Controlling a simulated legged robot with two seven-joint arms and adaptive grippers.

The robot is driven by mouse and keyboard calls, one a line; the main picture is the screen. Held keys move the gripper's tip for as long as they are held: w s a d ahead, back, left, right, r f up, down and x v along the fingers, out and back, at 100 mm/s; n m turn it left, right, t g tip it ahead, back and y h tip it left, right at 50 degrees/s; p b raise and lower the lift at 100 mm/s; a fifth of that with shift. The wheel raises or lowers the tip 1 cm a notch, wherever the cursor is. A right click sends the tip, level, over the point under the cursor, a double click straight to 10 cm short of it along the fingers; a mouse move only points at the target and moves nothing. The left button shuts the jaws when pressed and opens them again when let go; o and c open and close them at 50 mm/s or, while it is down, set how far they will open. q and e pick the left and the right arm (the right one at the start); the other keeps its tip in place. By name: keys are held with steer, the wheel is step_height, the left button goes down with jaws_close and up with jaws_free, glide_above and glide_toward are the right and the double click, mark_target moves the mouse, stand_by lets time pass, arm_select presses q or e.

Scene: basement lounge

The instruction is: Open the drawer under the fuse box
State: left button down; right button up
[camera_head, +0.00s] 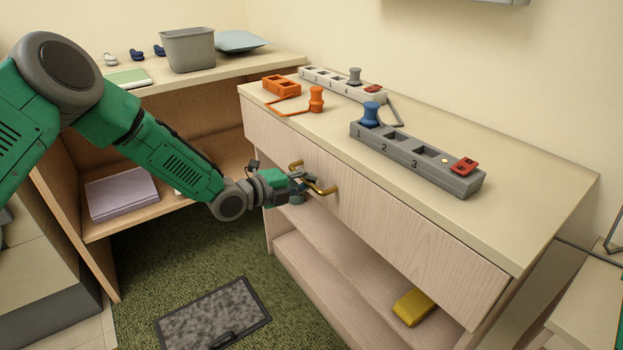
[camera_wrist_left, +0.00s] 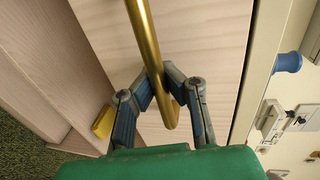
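The wide pale wood drawer front (camera_head: 410,222) sits under the beige top of the low cabinet and looks flush with it. A brass bar handle (camera_head: 325,189) is on its left half. My left gripper (camera_head: 305,187) is at this handle. In the left wrist view the drawer front (camera_wrist_left: 215,50) fills the middle, and the handle (camera_wrist_left: 145,35) runs between the fingers. The fingertips (camera_wrist_left: 159,74) of my left gripper close in on both sides of the bar and appear to touch it. A grey box edge (camera_head: 490,1) shows on the wall at the top, mostly cut off. My right gripper is out of view.
On the cabinet top (camera_head: 520,215) are a grey numbered block (camera_head: 425,165) with a blue knob, a lighter block (camera_head: 330,83) and orange parts (camera_head: 281,85). A yellow object (camera_head: 413,307) lies on the lower shelf. A dark mat (camera_head: 213,315) lies on the green carpet before the cabinet.

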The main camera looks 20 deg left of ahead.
arm_select(q)
steer(key=f+p+v, duration=0.2)
steer(key=p+v, duration=0.2)
steer(key=v, duration=0.7)
steer(key=a+f+p+v, duration=0.1)
steer(key=f+p+v, duration=0.2)
steer(key=v, duration=0.9)
steer(key=shift+s+a+r+p, duration=0.25)
steer(key=shift+s+a+p, duration=0.05)
steer(key=shift+s+p, duration=0.15)
steer(key=c, duration=2.2)
jaws_free()
steer(key=o, duration=0.6)
steer(key=shift+o, duration=0.2)
steer(key=shift+a+f, duration=0.15)
steer(key=shift+f, duration=0.05)
steer(key=shift+s, duration=0.1)
